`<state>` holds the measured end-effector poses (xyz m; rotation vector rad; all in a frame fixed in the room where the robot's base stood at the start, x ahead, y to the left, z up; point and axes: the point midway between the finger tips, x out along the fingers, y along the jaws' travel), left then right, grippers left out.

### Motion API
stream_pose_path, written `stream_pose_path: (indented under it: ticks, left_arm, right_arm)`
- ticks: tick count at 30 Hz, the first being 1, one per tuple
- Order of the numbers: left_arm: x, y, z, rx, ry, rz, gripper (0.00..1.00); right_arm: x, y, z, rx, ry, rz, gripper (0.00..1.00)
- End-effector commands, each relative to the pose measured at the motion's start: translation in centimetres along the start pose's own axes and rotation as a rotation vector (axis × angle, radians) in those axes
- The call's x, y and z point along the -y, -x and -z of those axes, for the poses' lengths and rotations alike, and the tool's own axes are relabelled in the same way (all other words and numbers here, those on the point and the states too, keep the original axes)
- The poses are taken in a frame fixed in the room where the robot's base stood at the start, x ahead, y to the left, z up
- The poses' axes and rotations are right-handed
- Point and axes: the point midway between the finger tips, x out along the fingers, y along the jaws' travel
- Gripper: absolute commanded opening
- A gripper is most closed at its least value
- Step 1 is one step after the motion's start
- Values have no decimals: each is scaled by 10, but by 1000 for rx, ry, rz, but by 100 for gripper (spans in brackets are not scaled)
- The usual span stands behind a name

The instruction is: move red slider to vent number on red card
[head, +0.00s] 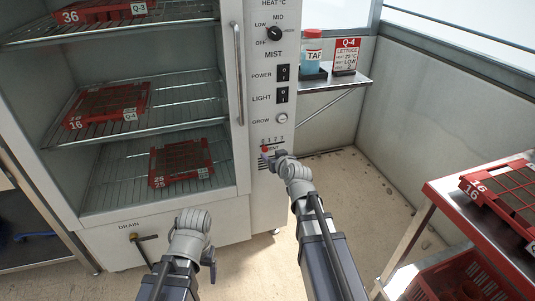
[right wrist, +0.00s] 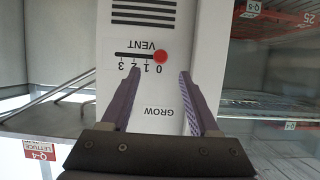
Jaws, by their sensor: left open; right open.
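The red slider (right wrist: 159,57) is a round knob on the black VENT slot, at the 0 end of the 0 to 3 scale; that scale is upside down in the right wrist view. It also shows on the white cabinet panel in the head view (head: 264,149). My right gripper (head: 266,156) is open just in front of the panel, its fingers apart and empty, near the slider. The red card (head: 346,56) reads Q-4 LETTUCE, with HEAT and LOW below; its vent line is too small to read. My left gripper (head: 193,225) is low at the cabinet's front, fingers largely hidden.
The panel also has a heat knob (head: 275,34), a power switch (head: 283,72), a light switch (head: 282,95) and a grow button (head: 282,118). A wall shelf (head: 335,83) holds the card and a bottle. A red trolley (head: 450,205) stands right. Floor between is clear.

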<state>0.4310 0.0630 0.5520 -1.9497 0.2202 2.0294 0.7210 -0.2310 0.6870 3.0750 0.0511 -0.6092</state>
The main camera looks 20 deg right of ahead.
Motion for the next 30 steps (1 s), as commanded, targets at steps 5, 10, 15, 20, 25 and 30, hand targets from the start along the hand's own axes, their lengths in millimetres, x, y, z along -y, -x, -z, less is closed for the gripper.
stream_pose_path:
  ticks: [5, 10, 15, 20, 25, 30]
  left_arm:
    - [-1, -11, 1, 0, -1, 0, 80]
    - [-3, -22, 2, -1, -4, -2, 80]
    - [-4, -28, 2, -2, -5, -3, 80]
    - [-4, -28, 2, -2, -6, -3, 80]
    - [-4, -27, 2, -2, -5, -3, 80]
    - [-4, -27, 2, -2, -5, -3, 80]
  right_arm:
    - [0, -25, -2, 1, 0, 1, 62]
    - [0, -52, -2, 1, 1, 1, 62]
    - [0, -70, -1, 1, 1, 1, 62]
    - [1, -72, -1, 1, 1, 1, 62]
    - [1, -71, -1, 1, 1, 1, 57]
    - [0, -71, -1, 1, 0, 1, 38]
